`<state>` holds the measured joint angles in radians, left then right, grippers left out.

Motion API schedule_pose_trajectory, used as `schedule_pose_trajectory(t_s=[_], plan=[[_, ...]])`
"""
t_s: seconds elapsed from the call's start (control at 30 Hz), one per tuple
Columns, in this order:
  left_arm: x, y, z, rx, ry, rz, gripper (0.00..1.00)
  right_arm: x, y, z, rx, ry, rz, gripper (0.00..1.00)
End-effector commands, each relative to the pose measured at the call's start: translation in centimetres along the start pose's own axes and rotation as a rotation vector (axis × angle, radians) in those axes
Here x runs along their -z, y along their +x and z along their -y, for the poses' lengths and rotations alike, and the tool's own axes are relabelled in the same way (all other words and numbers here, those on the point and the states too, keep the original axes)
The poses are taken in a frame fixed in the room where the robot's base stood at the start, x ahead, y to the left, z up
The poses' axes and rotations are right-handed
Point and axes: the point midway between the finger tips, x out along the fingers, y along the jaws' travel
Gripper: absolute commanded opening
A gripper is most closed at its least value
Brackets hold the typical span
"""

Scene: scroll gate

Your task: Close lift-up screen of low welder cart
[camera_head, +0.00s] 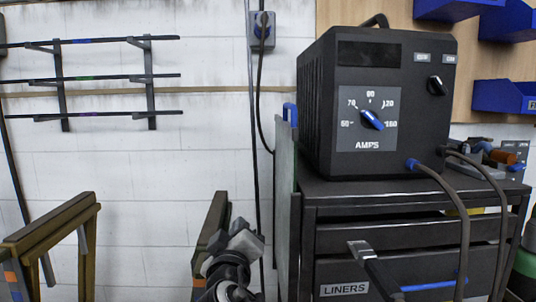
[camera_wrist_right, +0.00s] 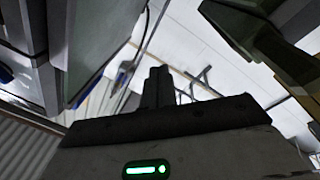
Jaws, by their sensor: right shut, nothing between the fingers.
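The welder cart (camera_head: 400,193) is black and stands at the right, with a black welder (camera_head: 372,90) on its top. A thin grey-green panel, seemingly the screen (camera_head: 284,185), stands upright and nearly edge-on along the cart's left side. A blue piece (camera_head: 290,113) is at its top edge. My right gripper (camera_head: 244,238) is low, left of the panel and apart from it in the head view. Its fingers (camera_wrist_right: 157,88) are shut and empty in the wrist view, where a pale panel (camera_wrist_right: 108,35) shows at upper left. My left gripper is out of view.
Wooden trestles (camera_head: 50,225) stand at left; another beam (camera_head: 210,225) is just behind my right gripper. Two cables (camera_head: 462,210) hang before the cart's drawers. A grey-ended dark bar (camera_head: 372,265) juts in front of the drawer labelled LINERS. A wall rack (camera_head: 100,80) is at upper left.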

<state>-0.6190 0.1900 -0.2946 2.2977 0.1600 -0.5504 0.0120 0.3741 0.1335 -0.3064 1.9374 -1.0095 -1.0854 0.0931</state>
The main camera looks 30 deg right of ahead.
Motion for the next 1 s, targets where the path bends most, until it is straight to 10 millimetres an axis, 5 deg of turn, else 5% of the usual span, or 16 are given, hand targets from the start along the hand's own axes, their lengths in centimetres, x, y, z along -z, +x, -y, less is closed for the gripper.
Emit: schedule_pose_trajectory(t_s=[0.03,0.1,0.2,0.3,0.43,0.6,1.0], plan=[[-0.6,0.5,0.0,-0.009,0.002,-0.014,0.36,-3.6,-2.7,5.0,0.171,0.017,-0.014,0.0],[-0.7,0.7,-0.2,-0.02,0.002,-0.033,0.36,-6.9,-7.0,10.1,0.395,0.08,-0.037,0.0],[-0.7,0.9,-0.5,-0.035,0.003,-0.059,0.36,-10.5,-14.2,15.2,0.684,0.217,-0.043,0.0],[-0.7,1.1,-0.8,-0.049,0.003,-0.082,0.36,-12.7,-21.1,17.5,0.909,0.381,-0.024,0.0],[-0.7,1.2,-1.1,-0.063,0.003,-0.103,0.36,-13.9,-27.6,17.9,1.091,0.583,0.025,0.0],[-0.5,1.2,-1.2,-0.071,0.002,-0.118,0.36,-14.1,-31.3,17.2,1.186,0.737,0.072,0.0],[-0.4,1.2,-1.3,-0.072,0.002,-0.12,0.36,-14.0,-31.8,17.0,1.2,0.764,0.08,0.0]])
